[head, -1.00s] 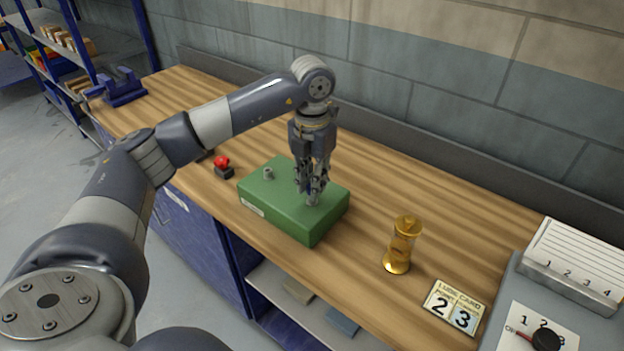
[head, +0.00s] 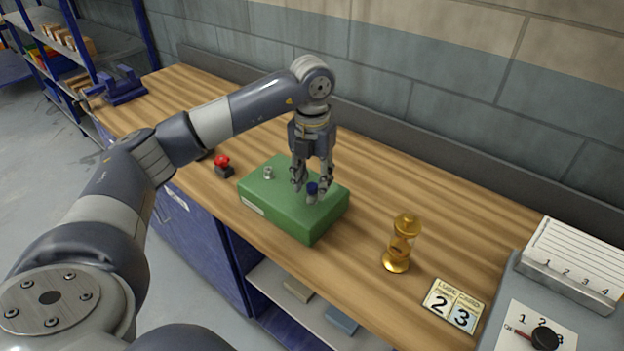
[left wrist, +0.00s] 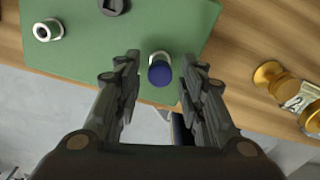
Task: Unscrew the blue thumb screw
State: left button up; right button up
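The blue thumb screw (head: 312,188) stands upright on a pale metal collar on the green box (head: 288,225). In the left wrist view the blue screw (left wrist: 160,72) sits between the fingers with a gap on each side. My left gripper (head: 313,188) is open and points down around the screw without visibly touching it. My right gripper is not in view.
A red button (head: 222,160) stands left of the box. A grey panel with a dial (head: 545,339) fills the right corner. The wooden bench (head: 390,185) behind the box is clear.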

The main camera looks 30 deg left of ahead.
pick_arm(q)
jog(key=m, duration=0.2)
jog(key=shift+m+b, duration=0.3)
jog(key=m, duration=0.4)
jog(key=shift+b, duration=0.3)
jog(key=m, duration=0.4)
jog(key=shift+b, duration=0.35)
jog(key=m, duration=0.4)
jog(key=m+b, duration=0.1)
jog(key=m, duration=0.6)
jog(key=m+b, duration=0.1)
jog(key=m, duration=0.7)
